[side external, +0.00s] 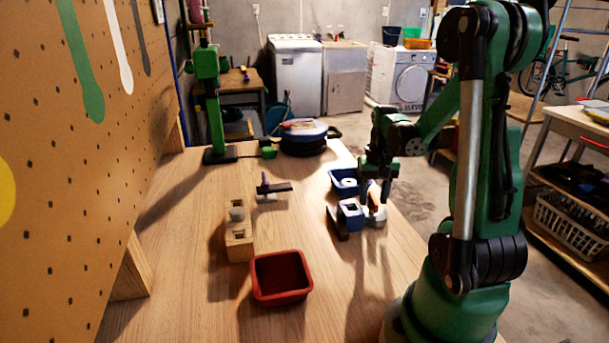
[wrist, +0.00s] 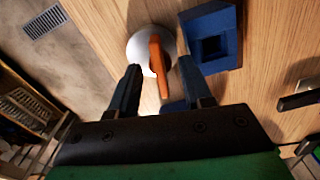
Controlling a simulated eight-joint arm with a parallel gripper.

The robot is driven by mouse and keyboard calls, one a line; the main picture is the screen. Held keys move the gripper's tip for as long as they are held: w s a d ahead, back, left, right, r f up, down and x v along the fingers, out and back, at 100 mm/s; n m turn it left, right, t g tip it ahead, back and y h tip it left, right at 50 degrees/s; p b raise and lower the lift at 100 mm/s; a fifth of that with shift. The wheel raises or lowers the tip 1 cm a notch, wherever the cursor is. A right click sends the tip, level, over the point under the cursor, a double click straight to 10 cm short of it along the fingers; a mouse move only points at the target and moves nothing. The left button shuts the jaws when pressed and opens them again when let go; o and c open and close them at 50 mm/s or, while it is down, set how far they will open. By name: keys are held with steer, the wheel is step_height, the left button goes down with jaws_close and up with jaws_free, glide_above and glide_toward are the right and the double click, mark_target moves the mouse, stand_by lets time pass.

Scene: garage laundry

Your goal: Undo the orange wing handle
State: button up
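The orange wing handle (wrist: 156,55) sits on a round white base (wrist: 138,46) in the wrist view. In the side view the handle (side external: 378,213) is a small orange patch, partly hidden by my gripper, above the white base (side external: 375,222). My gripper (wrist: 160,66) is open, with one finger on each side of the handle. Gaps show between the fingers and the handle in the wrist view. In the side view my gripper (side external: 374,192) points down over the base; whether its tips are level with the handle is hard to tell.
A blue block with a square hole (side external: 350,213) stands close beside the base, with a blue tray (side external: 342,187) behind. A red bin (side external: 281,279), a wooden block (side external: 238,241) and a dark lever fixture (side external: 271,188) stand to the left. The table edge is near the base.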

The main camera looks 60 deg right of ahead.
mark_target(373, 197)
steer(key=shift+r, duration=0.1)
steer(key=shift+r, duration=2.75)
steer(key=w+a+r+n+t, duration=0.1)
steer(key=w+a+n+t, duration=0.1)
steer(key=a, duration=0.5)
steer(key=w+a+r+n+t, duration=0.1)
steer(key=w+a+n+t, duration=0.1)
steer(key=a+n, duration=0.3)
steer(key=w+a+r+n+t, duration=0.1)
steer(key=w+a+n+t, duration=0.2)
steer(key=a, duration=0.8)
steer(key=shift+w+a+r+n, duration=0.15)
steer(key=shift+w+r+n, duration=0.2)
steer(key=shift+w+n, duration=0.15)
